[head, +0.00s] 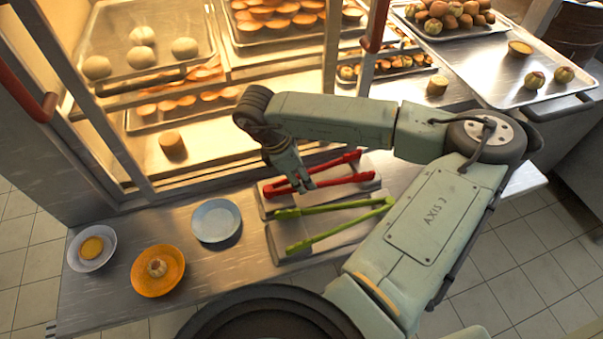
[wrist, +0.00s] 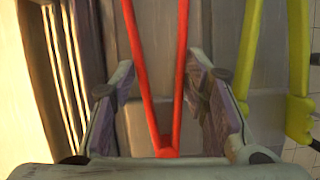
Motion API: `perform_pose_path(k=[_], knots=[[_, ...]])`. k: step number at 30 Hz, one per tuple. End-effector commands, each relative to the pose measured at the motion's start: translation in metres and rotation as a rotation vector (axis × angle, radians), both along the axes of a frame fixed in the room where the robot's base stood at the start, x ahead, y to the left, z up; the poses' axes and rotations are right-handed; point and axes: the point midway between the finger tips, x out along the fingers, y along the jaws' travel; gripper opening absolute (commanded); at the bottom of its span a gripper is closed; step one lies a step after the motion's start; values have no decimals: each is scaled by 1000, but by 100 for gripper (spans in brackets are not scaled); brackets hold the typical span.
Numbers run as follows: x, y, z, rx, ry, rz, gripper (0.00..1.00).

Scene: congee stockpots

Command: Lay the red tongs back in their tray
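The red tongs (head: 345,179) lie spread in a V over the pale rear tray (head: 276,207) on the steel counter, and look to be resting in it. Their joined end points left. My gripper (head: 303,186) is low over the tongs, near that joined end. In the wrist view, the red tongs (wrist: 183,60) run between the two fingers of my gripper (wrist: 160,75). The gripper hides part of the tongs in the head view.
Green tongs (head: 330,238) lie on a front tray (head: 330,223) beside the rear one. A blue plate (head: 216,220), an orange bowl (head: 157,270) and a white bowl (head: 91,247) stand to the left. A lit pastry cabinet (head: 215,148) stands close behind. Some counter on the left is bare.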

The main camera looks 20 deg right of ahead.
Motion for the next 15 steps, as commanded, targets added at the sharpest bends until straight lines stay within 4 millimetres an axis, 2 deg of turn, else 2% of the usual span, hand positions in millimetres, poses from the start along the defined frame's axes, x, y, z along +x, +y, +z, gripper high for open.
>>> perform_pose_path(k=[9, 15], knots=[[0, 0, 0, 0, 0, 0, 61], [0, 0, 0, 0, 0, 0, 61]])
